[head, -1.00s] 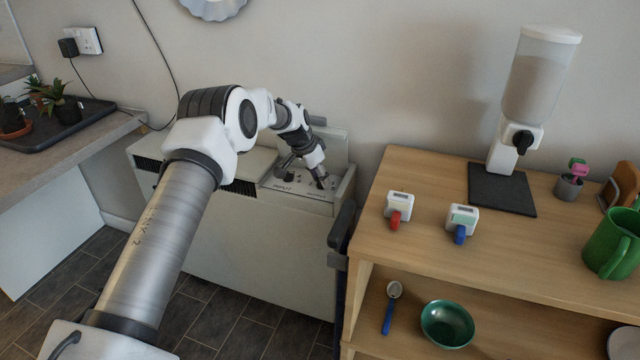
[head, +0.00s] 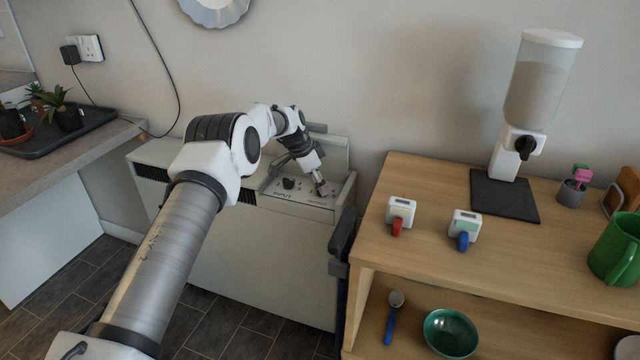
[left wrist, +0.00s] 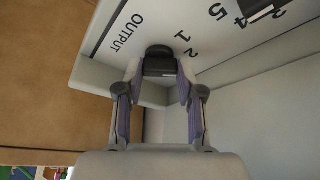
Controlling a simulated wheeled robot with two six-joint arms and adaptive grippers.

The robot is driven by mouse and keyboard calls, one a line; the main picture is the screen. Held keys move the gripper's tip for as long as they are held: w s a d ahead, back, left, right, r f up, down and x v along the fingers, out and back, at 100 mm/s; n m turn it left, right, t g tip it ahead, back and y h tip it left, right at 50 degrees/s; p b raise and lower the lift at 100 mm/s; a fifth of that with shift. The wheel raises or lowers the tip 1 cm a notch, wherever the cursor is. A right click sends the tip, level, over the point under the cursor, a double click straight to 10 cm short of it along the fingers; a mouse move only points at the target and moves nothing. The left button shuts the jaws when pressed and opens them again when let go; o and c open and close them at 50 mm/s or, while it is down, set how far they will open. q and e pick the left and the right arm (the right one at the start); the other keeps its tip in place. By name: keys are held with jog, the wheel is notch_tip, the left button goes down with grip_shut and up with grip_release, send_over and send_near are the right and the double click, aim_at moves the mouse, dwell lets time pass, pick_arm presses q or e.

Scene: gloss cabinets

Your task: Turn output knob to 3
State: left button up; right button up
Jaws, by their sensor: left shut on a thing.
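The control panel (head: 305,199) is on top of the low white cabinet against the wall. In the left wrist view, the dark output knob (left wrist: 158,51) is between my left fingertips (left wrist: 160,72), near the printed word OUTPUT. The numerals 1, 2, 4 and 5 show around the panel there; I cannot read the knob's pointer. In the head view my left gripper (head: 322,186) reaches down onto the panel's right part and hides most of that knob. It is shut on the knob. A dark input knob (head: 288,183) stands to its left. My right gripper is not in view.
A wooden shelf unit (head: 480,262) stands right of the cabinet, holding two small white devices (head: 400,212) (head: 465,228), a dispenser (head: 535,90) and a green mug (head: 617,245). A raised panel lid (head: 335,150) stands behind the controls. A plant tray (head: 80,128) is at left.

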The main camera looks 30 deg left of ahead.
pick_arm(q)
jog(key=o, duration=1.2)
jog(key=shift+f, duration=0.1)
jog(key=shift+c, duration=0.2)
jog(key=v, duration=1.2)
